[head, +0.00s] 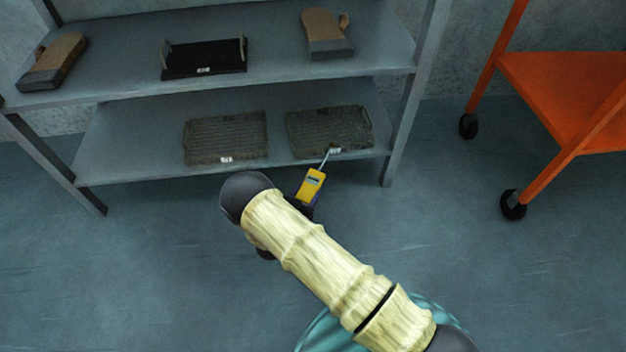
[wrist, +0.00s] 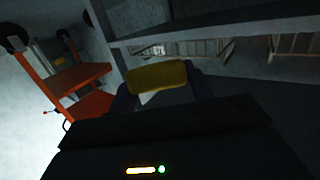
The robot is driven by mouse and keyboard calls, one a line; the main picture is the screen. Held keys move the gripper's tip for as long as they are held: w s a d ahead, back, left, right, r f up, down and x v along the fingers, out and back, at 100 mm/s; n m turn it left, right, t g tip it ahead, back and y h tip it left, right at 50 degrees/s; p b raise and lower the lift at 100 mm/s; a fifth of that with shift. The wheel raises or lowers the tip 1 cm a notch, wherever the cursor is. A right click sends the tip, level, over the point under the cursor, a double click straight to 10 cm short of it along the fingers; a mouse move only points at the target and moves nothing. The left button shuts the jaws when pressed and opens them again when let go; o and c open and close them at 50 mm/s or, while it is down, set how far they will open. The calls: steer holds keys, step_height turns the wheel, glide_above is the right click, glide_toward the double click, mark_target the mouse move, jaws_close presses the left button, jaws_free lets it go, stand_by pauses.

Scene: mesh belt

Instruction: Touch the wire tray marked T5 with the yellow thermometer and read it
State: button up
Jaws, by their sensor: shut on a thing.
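The yellow thermometer (head: 312,184) is held in my gripper (head: 306,205), its thin probe pointing up toward the lower shelf. The probe tip is at or very near the front edge of the right wire tray (head: 318,124), beside its white tag; I cannot tell whether it touches. A second wire tray (head: 225,130) lies to the left with its own tag. Neither tag is legible, so I cannot tell which is T5. In the wrist view the thermometer's yellow body (wrist: 157,75) sits between my gripper's fingers (wrist: 160,94). Its reading is not legible.
The grey shelf unit (head: 250,172) has an upper board holding a black tray (head: 204,60) and two brown mitts (head: 60,56) (head: 326,30). The upper board overhangs the trays. An orange cart (head: 570,85) on wheels stands right. The floor between is clear.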

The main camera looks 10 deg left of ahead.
steer(key=shift+r+p, duration=1.9)
steer(key=shift+r, duration=0.65)
steer(key=shift+w, duration=0.1)
